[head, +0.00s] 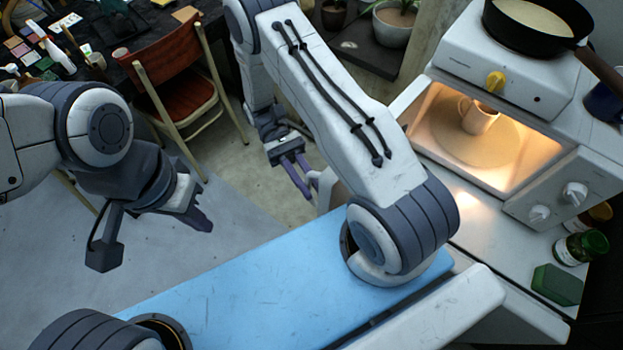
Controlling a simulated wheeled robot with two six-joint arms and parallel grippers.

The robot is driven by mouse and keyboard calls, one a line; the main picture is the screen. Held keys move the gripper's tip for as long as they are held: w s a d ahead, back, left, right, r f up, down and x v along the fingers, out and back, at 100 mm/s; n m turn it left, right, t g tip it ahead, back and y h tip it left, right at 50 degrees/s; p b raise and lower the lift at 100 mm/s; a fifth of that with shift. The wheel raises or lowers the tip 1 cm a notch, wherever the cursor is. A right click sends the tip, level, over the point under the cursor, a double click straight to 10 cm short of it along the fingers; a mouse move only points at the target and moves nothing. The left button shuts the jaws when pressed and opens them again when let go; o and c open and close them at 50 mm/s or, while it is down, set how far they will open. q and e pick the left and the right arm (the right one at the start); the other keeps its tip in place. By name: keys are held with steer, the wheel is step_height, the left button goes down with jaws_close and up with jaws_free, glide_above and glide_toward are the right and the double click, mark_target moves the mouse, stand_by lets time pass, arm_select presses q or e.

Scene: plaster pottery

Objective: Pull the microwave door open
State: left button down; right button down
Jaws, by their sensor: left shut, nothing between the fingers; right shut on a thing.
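The microwave (544,152) stands at the right with its cavity open and lit. A cream mug (478,118) stands on the round plate inside. The microwave door seems swung out to the left; a white part of it (331,192) shows beside my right forearm, which hides most of it. My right gripper (304,184), with purple fingers, reaches down behind my forearm and is shut on what looks like the door's handle edge. The exact contact is small and partly hidden. My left gripper (197,212) is shut and empty over the grey floor, well away from the microwave.
A black pan (538,22) sits on the hotplate above the microwave. A green-lidded jar (580,248) and a green block (557,285) stand on the counter. A red-brown chair (180,72) and a cluttered table are at the upper left. The floor between is clear.

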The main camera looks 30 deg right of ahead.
steer(key=shift+w, duration=0.2)
steer(key=c, duration=1.1)
jaws_free()
steer(key=shift+w, duration=0.15)
steer(key=w+p, duration=0.1)
steer(key=w, duration=0.6)
steer(key=shift+a, duration=0.2)
steer(key=shift+w, duration=0.1)
